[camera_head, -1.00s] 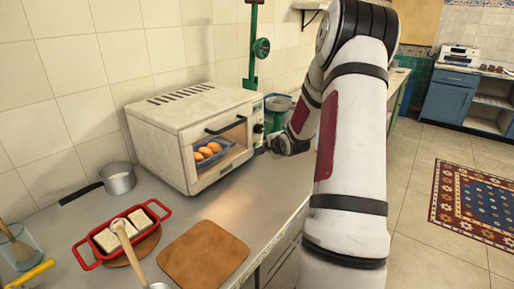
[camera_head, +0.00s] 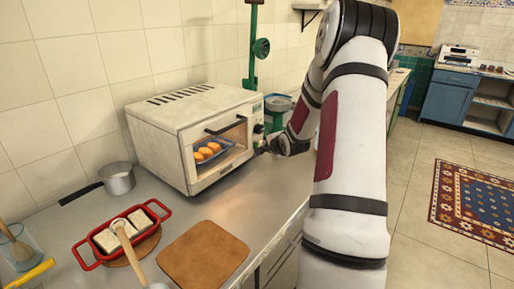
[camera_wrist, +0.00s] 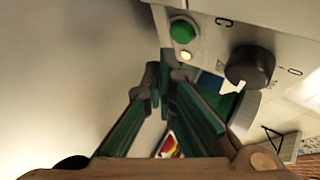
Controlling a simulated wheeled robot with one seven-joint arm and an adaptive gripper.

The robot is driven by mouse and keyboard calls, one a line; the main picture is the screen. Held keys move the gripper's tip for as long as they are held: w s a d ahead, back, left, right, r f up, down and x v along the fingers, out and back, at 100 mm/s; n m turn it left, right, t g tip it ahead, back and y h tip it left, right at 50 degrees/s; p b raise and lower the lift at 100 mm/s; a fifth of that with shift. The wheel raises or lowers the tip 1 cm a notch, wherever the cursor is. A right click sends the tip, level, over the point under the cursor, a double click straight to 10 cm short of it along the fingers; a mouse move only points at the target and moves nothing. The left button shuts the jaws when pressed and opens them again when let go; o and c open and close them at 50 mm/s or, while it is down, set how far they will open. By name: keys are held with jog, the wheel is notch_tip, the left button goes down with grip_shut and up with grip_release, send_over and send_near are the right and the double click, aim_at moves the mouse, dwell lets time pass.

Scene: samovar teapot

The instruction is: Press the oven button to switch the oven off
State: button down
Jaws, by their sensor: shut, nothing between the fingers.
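The white oven (camera_head: 180,118) stands on the counter against the tiled wall, with its front opening facing right. In the wrist view its panel (camera_wrist: 215,45) shows a round green button (camera_wrist: 183,31), a small glowing light (camera_wrist: 186,56) below it and a dark knob (camera_wrist: 250,66) to the right. My gripper (camera_wrist: 162,78) is shut and empty. Its fingertips are just below the light and the button in the picture; I cannot tell whether they touch the panel. In the head view my gripper (camera_head: 265,146) is at the right end of the oven front, partly hidden by my arm.
A blue tray with orange-brown rounded food (camera_head: 207,151) is inside the oven. A saucepan (camera_head: 118,178), a red dish with white blocks (camera_head: 122,234) and a brown board (camera_head: 203,255) are on the counter. A green scale (camera_head: 278,108) stands behind the oven's right side.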

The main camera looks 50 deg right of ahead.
jog(key=shift+w, duration=0.15)
jog(key=shift+w, duration=0.25)
jog(key=shift+w+a, duration=0.1)
jog(key=shift+w, duration=0.45)
dwell(0.6)
jog(key=shift+s, duration=0.15)
jog(key=shift+s+p, duration=0.8)
jog(key=shift+p, duration=0.1)
jog(key=s+p, duration=0.3)
jog(key=shift+s+d+r, duration=0.1)
jog(key=shift+s+d, duration=0.15)
jog(key=shift+s, duration=0.1)
jog(key=shift+s+p, duration=0.95)
jog(key=shift+s, duration=0.25)
